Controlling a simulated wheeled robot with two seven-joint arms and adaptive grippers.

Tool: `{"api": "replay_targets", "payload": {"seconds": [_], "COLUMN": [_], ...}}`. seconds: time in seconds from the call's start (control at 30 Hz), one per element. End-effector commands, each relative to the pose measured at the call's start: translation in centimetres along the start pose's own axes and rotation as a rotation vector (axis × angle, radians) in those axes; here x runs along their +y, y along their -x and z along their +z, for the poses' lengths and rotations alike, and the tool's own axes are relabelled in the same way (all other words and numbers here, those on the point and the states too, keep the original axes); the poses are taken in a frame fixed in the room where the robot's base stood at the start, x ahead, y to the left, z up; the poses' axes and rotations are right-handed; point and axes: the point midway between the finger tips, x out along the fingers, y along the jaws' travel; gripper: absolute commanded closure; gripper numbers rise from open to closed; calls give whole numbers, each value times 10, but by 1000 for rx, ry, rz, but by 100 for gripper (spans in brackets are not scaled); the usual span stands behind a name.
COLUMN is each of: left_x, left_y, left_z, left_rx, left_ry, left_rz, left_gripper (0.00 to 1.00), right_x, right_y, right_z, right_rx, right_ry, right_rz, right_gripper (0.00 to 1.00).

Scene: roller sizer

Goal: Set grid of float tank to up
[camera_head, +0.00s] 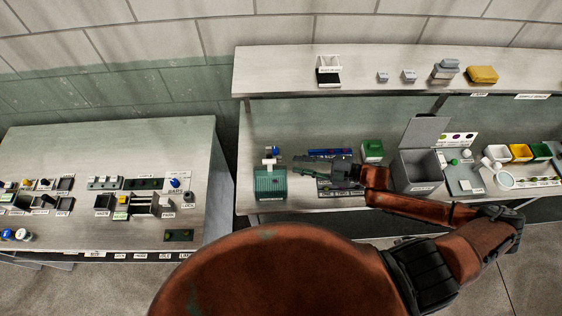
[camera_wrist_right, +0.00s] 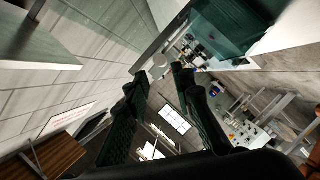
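A green tank (camera_head: 270,184) with a label on its front stands at the left end of the right bench; I take it to be the float tank. A small lever with a blue knob (camera_head: 275,150) and a pale crosspiece rises at its back. The grid inside cannot be made out. My right gripper (camera_head: 303,162) reaches in from the right, its fingertips just right of the tank and lever. A green surface (camera_wrist_right: 232,25) shows at upper right. My left gripper is out of view.
A green-topped box (camera_head: 372,150) and a grey open bin (camera_head: 418,172) stand right of the gripper. A shelf (camera_head: 290,72) runs above the bench. A separate control table (camera_head: 75,145) is at left, past a gap.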

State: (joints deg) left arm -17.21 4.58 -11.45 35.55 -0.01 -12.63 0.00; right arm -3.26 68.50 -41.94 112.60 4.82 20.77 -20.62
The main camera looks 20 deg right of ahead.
Motion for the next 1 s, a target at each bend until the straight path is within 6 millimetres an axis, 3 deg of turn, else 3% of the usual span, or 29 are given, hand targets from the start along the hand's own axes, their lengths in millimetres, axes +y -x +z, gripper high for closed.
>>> {"api": "replay_targets", "payload": {"seconds": [0.5,0.87,1.0], "left_x": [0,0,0], "left_y": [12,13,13], "left_z": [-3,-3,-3], "left_rx": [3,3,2], "left_ry": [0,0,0], "left_rz": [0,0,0], "left_gripper": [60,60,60], "right_x": [1,0,0], "right_y": [-69,-75,-75], "right_z": [-2,-1,-1], "right_rx": [4,3,3], "right_ry": [-1,-1,-1], "right_rz": [1,0,0], "right_gripper": [77,77,85]}}
